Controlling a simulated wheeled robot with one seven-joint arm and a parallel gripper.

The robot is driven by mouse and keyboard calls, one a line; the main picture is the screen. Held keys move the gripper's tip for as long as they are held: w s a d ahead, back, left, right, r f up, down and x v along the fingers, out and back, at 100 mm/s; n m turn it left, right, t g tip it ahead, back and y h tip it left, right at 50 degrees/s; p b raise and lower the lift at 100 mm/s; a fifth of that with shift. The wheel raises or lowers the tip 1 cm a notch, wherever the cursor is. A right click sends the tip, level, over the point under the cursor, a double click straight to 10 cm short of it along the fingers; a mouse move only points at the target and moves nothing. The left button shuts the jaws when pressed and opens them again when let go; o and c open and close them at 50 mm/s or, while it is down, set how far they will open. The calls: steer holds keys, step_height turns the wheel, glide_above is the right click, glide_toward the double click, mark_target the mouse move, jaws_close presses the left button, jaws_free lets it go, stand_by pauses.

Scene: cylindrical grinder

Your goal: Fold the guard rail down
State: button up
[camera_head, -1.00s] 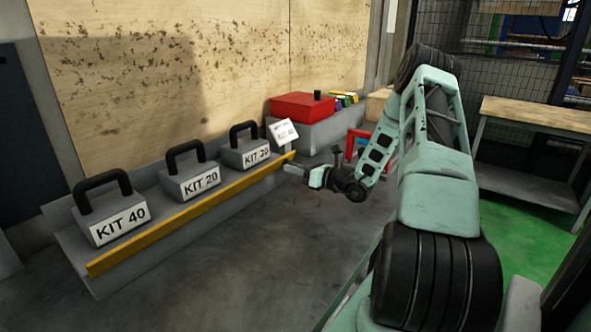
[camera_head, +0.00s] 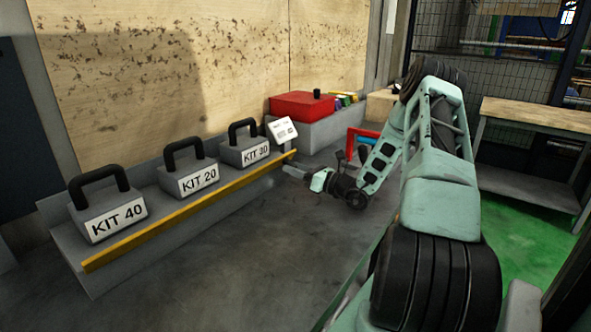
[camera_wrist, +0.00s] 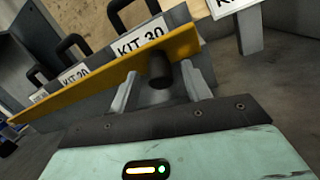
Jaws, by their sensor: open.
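The guard rail is a long yellow bar (camera_head: 190,207) along the front edge of the kit shelf, raised in front of the kits. In the wrist view the rail (camera_wrist: 80,92) crosses the upper part, with a dark round knob (camera_wrist: 160,72) on its near face. My gripper (camera_head: 285,168) is at the rail's right end in the head view. In the wrist view my gripper (camera_wrist: 161,80) is open, with one finger on each side of the knob. I cannot tell whether the fingers touch it.
Kits marked KIT 40 (camera_head: 108,212), KIT 20 (camera_head: 191,174) and KIT 30 (camera_head: 247,150) stand on the grey shelf (camera_head: 72,262) behind the rail. A small white sign (camera_head: 283,130) stands at its right end. A red box (camera_head: 301,106) lies beyond. The floor in front is clear.

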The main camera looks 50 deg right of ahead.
steer(key=v, duration=0.7)
steer(key=shift+b, duration=0.3)
steer(key=shift+s+r+h+p, duration=0.1)
steer(key=shift+s+h+p, duration=0.2)
steer(key=shift+h, duration=0.1)
steer(key=s+h+p, duration=0.1)
steer(key=s, duration=0.1)
steer(key=s+a+r+n+h+p, duration=0.1)
steer(key=s+p, duration=0.1)
steer(key=s, duration=0.1)
steer(key=s+a+n+g+h+p, duration=0.1)
steer(key=s, duration=0.2)
steer(key=shift+s+a+r+h+p, duration=0.2)
steer(key=shift+s+h+p, duration=0.05)
steer(key=shift+h+p, duration=0.05)
steer(key=shift+s+a, duration=0.15)
steer(key=shift+s, duration=0.05)
steer(key=w, duration=0.5)
steer(key=w+p, duration=0.1)
steer(key=w, duration=0.5)
steer(key=w+d+p, duration=0.1)
steer(key=w, duration=0.5)
steer(key=shift+w+f, duration=0.1)
steer(key=shift+f, duration=0.05)
